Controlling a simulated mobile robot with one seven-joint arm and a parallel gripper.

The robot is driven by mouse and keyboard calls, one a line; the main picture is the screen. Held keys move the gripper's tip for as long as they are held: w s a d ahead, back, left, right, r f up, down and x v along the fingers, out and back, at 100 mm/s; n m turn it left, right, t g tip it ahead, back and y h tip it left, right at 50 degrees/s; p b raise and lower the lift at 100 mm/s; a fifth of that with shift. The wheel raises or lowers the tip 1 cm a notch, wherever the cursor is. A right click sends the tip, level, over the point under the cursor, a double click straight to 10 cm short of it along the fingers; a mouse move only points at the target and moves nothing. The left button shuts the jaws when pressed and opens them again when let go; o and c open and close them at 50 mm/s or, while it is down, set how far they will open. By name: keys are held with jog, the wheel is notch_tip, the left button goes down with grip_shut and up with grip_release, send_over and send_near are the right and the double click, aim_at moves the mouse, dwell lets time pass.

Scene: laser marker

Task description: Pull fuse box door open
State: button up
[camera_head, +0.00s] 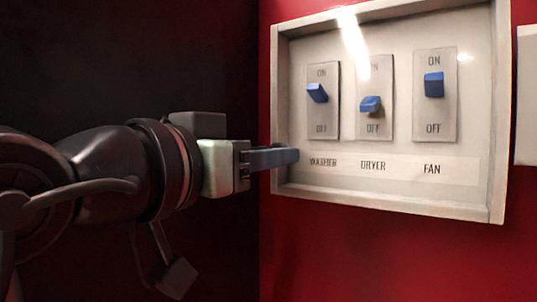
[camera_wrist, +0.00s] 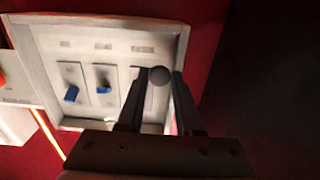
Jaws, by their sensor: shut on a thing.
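The fuse box (camera_head: 282,100) is a pale framed box on a red wall, with three blue switches behind what looks like a clear door; a bright glare streak crosses the pane. The door looks closed against the frame. My gripper (camera_head: 292,156) reaches in from the left to the box's lower left edge, by the WASHER label. In the wrist view, my gripper (camera_wrist: 160,82) has its two dark fingers on either side of a round dark knob (camera_wrist: 158,76), shut on it. The box (camera_wrist: 45,50) appears upside down in the wrist view.
The washer switch (camera_head: 317,92), dryer switch (camera_head: 370,104) and fan switch (camera_head: 434,84) sit in a row. Another pale box (camera_head: 527,95) stands close to the right of the fuse box. Dark space lies left of the red wall (camera_head: 380,255).

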grip_shut()
dwell(1.0)
